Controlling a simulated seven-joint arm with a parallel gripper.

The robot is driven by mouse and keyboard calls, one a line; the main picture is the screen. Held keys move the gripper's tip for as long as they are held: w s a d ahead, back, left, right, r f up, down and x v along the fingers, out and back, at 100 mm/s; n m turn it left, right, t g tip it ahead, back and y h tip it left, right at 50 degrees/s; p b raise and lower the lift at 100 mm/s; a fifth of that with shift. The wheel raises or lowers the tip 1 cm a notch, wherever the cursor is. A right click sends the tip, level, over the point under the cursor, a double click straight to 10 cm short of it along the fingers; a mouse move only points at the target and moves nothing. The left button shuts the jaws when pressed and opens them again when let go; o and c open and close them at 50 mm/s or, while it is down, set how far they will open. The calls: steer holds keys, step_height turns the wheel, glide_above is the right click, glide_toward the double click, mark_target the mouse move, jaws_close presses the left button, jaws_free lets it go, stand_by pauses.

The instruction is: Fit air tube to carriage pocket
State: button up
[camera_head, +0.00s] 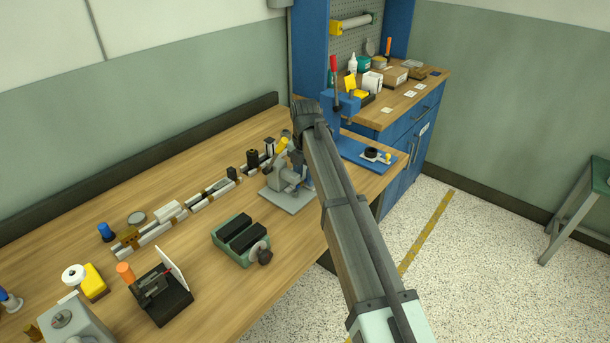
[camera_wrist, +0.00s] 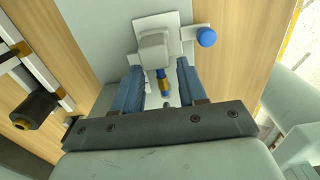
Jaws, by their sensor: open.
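A small blue piece with a brass-coloured band (camera_wrist: 162,82), which may be the air tube, shows between my fingers in the wrist view, just below a grey block (camera_wrist: 154,47). My gripper (camera_wrist: 160,72) is open, with one blue finger on each side of this piece. I cannot tell whether either finger touches it. In the head view my arm hides most of my gripper, beside a grey fixture (camera_head: 283,180) on a grey plate. A rail (camera_head: 160,232) with small blocks runs along the bench; I cannot tell which part is the carriage pocket.
A green tray (camera_head: 239,256) with black pads and a black stand (camera_head: 160,302) are on the near bench. A blue press (camera_head: 347,103) stands at the right end. A blue knob (camera_wrist: 206,37) is right of the grey block. Bare wood lies between rail and tray.

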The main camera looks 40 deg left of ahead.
step_height(320, 180, up, 14)
steer(key=shift+f, duration=0.2)
stand_by(0.4)
